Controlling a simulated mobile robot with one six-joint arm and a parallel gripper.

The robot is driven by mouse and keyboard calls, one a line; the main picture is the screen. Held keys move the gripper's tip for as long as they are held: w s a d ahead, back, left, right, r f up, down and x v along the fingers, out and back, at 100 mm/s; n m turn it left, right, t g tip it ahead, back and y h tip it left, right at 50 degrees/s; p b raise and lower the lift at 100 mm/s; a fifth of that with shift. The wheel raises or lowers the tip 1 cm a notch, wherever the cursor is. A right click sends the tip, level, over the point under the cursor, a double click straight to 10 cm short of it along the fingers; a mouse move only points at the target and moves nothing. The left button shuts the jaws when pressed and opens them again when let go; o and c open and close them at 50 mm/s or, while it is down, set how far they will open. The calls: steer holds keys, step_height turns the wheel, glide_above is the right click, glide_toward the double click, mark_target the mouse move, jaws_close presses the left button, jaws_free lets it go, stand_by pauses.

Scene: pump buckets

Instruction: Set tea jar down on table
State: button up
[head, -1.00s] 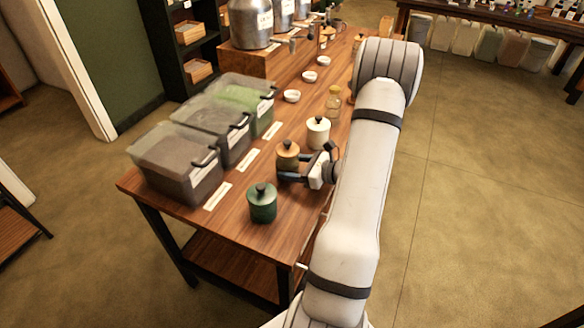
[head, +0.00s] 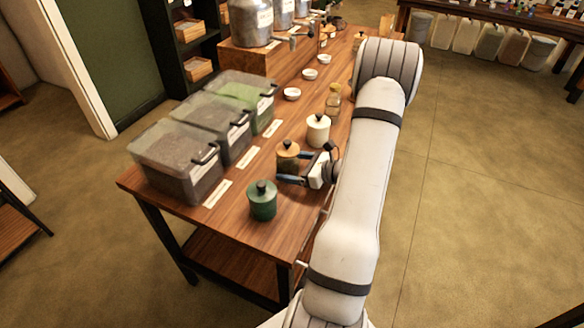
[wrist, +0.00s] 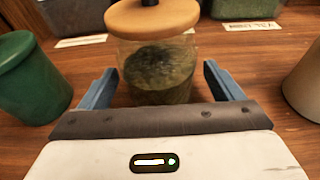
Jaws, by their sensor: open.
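The tea jar (head: 288,157) is glass with a wooden lid and a black knob, with dark tea inside. It stands upright on the wooden table (head: 285,235), between a green jar and a cream jar. In the wrist view the tea jar (wrist: 155,65) is straight ahead. My gripper (head: 291,169) is open at table height, with its blue fingers on either side of the jar's lower front. In the wrist view gaps show between the jar and both fingers (wrist: 160,88).
A green lidded jar (head: 262,201) stands to the near left and a cream jar (head: 318,130) beyond. A small corked bottle (head: 333,100) is further back. Clear bins (head: 178,160) line the far side, with label cards before them. The near table corner is bare.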

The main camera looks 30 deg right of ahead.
steer(key=shift+s+r, duration=0.1)
steer(key=shift+r, duration=0.15)
steer(key=v, duration=1.2)
steer(key=shift+b, duration=0.35)
steer(key=shift+f, duration=0.1)
